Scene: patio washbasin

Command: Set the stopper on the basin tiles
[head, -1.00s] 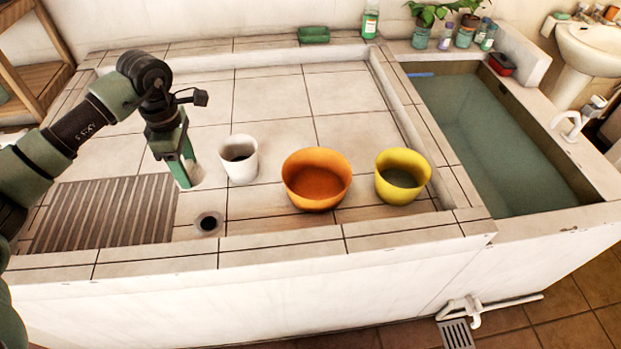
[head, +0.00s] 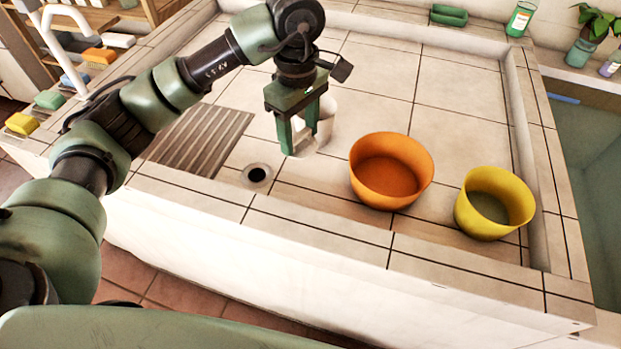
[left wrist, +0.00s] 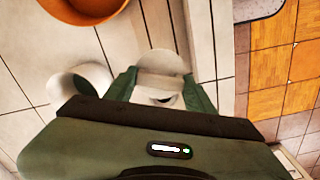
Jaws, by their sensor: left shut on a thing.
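My left gripper (head: 299,146) is shut on the stopper (head: 305,149), a pale round piece between its green fingertips. The stopper also shows as a white disc between the fingers in the left wrist view (left wrist: 160,62). The gripper points down over the basin tiles (head: 370,75), just in front of the white cup (head: 326,112), which it partly hides. I cannot tell whether the stopper touches the tiles. The dark drain hole (head: 257,175) lies to the left and nearer the front edge. My right gripper is in neither view.
An orange bowl (head: 391,172) and a yellow bowl (head: 493,203) stand right of the gripper. A ribbed board (head: 200,138) lies left. A raised tiled rim (head: 320,225) runs along the front. Bare tiles lie behind the bowls. A green soap dish (head: 448,15) sits at the back.

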